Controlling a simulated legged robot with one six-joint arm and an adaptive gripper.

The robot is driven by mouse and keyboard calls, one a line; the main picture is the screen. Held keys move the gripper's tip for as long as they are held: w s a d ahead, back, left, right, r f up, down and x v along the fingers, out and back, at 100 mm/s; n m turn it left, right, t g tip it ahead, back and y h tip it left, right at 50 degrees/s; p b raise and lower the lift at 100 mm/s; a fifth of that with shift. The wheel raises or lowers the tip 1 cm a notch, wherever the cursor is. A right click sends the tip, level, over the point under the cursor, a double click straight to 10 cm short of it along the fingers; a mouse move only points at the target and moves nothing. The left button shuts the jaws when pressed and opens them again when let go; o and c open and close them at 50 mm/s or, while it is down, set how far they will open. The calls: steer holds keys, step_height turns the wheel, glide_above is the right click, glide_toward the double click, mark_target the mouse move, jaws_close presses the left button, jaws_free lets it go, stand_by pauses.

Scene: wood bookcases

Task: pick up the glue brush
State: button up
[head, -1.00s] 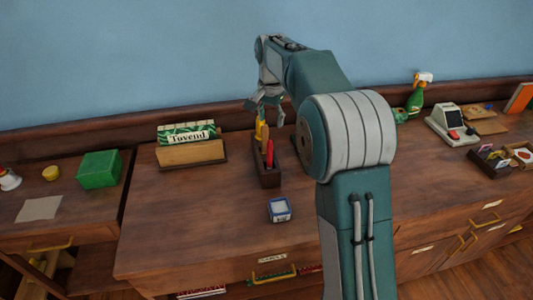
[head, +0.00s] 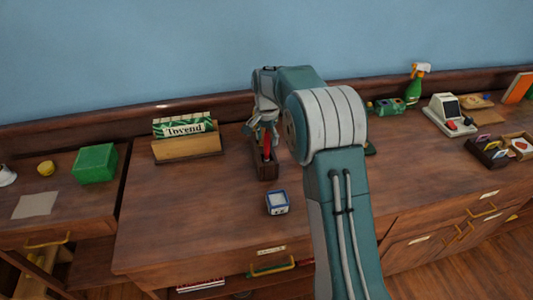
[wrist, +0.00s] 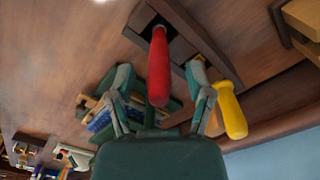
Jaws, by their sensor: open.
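A dark wooden holder (head: 266,170) stands on the cabinet top, with upright handles in it. A red handle (head: 266,147) rises from it; in the wrist view the red handle (wrist: 158,68) comes out of a slot in the holder (wrist: 190,38). A yellow handle (wrist: 231,112) stands in another slot, to the right. No bristles show, so I cannot tell from the handles which is the glue brush. My gripper (wrist: 160,76) is open, its fingers on either side of the red handle and apart from it. In the head view my gripper (head: 263,128) is above the holder.
A Tovend box on a wooden stand (head: 186,146) is left of the holder. A blue and white cube (head: 277,203) sits in front of it. A green block (head: 95,163) is further left. A spray bottle (head: 415,85) and a card machine (head: 449,114) are at right.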

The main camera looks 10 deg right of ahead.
steer(key=shift+f, duration=0.35)
jaws_close()
